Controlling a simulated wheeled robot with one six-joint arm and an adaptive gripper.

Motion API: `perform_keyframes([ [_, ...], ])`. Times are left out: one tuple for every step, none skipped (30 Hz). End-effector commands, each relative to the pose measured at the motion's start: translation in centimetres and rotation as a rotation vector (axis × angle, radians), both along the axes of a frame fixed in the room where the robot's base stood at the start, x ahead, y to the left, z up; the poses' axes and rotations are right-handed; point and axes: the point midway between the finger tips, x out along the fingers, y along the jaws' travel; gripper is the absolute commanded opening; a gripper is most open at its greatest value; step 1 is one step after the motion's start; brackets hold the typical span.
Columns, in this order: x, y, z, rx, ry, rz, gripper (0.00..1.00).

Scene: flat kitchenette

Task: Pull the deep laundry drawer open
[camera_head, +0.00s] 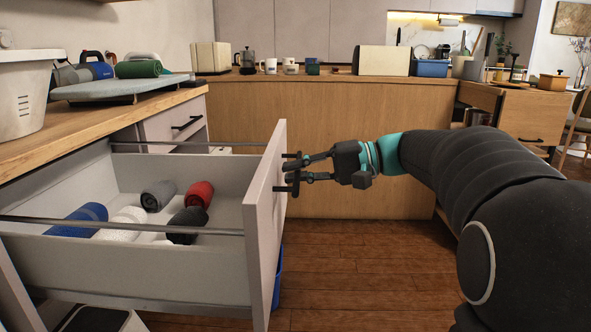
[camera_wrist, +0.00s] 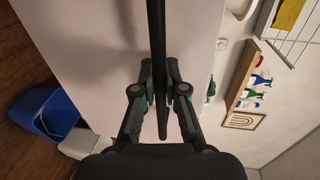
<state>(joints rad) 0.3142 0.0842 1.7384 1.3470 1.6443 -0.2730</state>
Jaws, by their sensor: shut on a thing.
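The deep laundry drawer (camera_head: 150,275) stands far out from the counter on the left in the head view, its inside open to view. Several rolled towels lie in it, among them a blue one (camera_head: 78,219), a red one (camera_head: 199,194) and a black one (camera_head: 187,225). My gripper (camera_head: 290,175) is at the outer face of the drawer front (camera_head: 265,215). In the wrist view my gripper (camera_wrist: 160,85) has its fingers on both sides of the dark bar handle (camera_wrist: 157,30), shut on it.
A white laundry basket (camera_head: 24,100) and an ironing board (camera_head: 120,88) are on the left counter. A blue bin (camera_wrist: 43,112) stands on the floor below the drawer front. Wooden floor (camera_head: 370,265) lies clear to the right of the drawer.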

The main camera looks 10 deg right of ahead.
Motion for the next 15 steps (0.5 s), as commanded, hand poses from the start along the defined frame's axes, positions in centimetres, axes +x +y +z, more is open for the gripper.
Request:
perform_keyframes([
  [-0.20, 0.05, -0.15, -0.001, 0.003, 0.010, 0.00],
  [-0.23, 0.03, -0.14, -0.001, 0.003, 0.011, 0.00],
  [-0.25, 0.02, -0.15, -0.001, 0.004, 0.012, 0.00],
  [-0.26, 0.01, -0.15, -0.001, 0.004, 0.013, 0.00],
  [-0.26, 0.00, -0.14, -0.001, 0.004, 0.013, 0.00],
  [-0.27, -0.01, -0.15, -0.001, 0.004, 0.013, 0.00],
  [-0.27, -0.02, -0.15, -0.001, 0.004, 0.013, 0.00],
  [-0.26, -0.03, -0.15, -0.001, 0.004, 0.013, 0.00],
  [-0.26, -0.04, -0.15, -0.001, 0.004, 0.012, 0.00],
  [-0.25, -0.06, -0.15, -0.001, 0.004, 0.012, 0.00],
  [-0.26, -0.07, -0.15, -0.001, 0.004, 0.012, 0.00],
  [-0.25, -0.08, -0.16, -0.001, 0.003, 0.011, 0.00],
  [-0.25, -0.08, -0.16, -0.001, 0.003, 0.011, 0.00],
  [-0.24, -0.09, -0.16, -0.001, 0.003, 0.011, 0.13],
  [-0.22, -0.10, -0.15, -0.001, 0.003, 0.010, 0.23],
])
